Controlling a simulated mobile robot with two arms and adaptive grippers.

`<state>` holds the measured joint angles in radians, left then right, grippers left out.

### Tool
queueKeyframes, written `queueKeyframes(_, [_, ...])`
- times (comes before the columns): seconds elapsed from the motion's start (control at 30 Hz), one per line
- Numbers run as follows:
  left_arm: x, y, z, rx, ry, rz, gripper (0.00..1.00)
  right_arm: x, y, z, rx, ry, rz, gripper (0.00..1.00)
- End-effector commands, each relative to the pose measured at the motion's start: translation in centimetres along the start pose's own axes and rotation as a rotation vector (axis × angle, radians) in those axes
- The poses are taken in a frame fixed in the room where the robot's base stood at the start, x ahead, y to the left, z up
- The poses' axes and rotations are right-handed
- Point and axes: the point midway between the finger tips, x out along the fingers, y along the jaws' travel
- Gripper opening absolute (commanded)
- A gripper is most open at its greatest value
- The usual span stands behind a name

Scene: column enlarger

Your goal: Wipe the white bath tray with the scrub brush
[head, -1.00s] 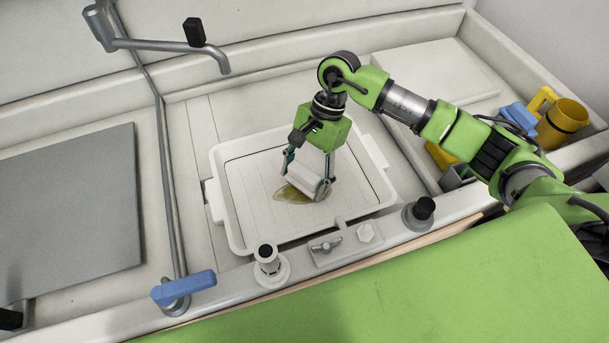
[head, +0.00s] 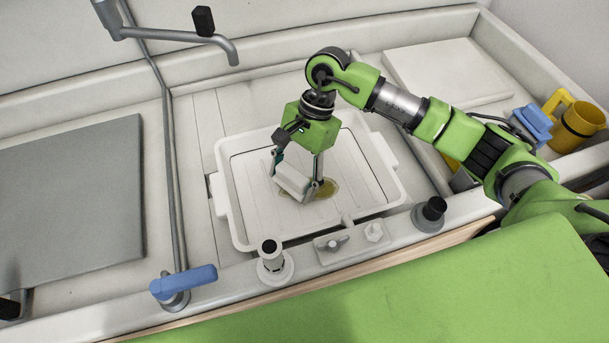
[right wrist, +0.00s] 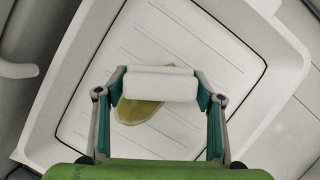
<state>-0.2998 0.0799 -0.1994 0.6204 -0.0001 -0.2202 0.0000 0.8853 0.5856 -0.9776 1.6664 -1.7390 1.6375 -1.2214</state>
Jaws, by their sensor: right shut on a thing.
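The white bath tray (head: 236,232) lies in the basin at the middle of the head view, with a raised rim and side handles. A yellow-brown stain (head: 327,188) is on its floor. The scrub brush shows as a white block (head: 291,184). My right gripper (head: 297,181) is shut on it, pointing down over the tray. In the right wrist view the brush (right wrist: 160,84) spans between the two fingers, with the stain (right wrist: 137,111) partly behind it. Whether the brush touches the tray floor is hard to tell. My left gripper does not show.
A grey board (head: 75,200) lies at left. A faucet (head: 200,38) hangs at the back, and a blue-handled lever (head: 185,284) stands in front. White and black knobs (head: 272,262) line the front edge. A yellow mug (head: 578,125) and a blue item (head: 532,122) sit at right.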

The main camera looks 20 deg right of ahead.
Motion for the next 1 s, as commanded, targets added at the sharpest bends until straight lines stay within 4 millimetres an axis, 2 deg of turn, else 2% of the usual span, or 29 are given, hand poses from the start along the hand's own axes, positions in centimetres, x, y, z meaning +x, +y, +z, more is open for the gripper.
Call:
queueKeyframes(0.5, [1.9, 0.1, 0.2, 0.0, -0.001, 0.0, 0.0, 1.8, -2.4, 4.1, -0.004, 0.0, 0.0, 0.45])
queueKeyframes(1.0, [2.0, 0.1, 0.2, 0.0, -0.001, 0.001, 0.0, 1.9, -2.6, 4.5, 0.0, 0.0, 0.0, 0.45])
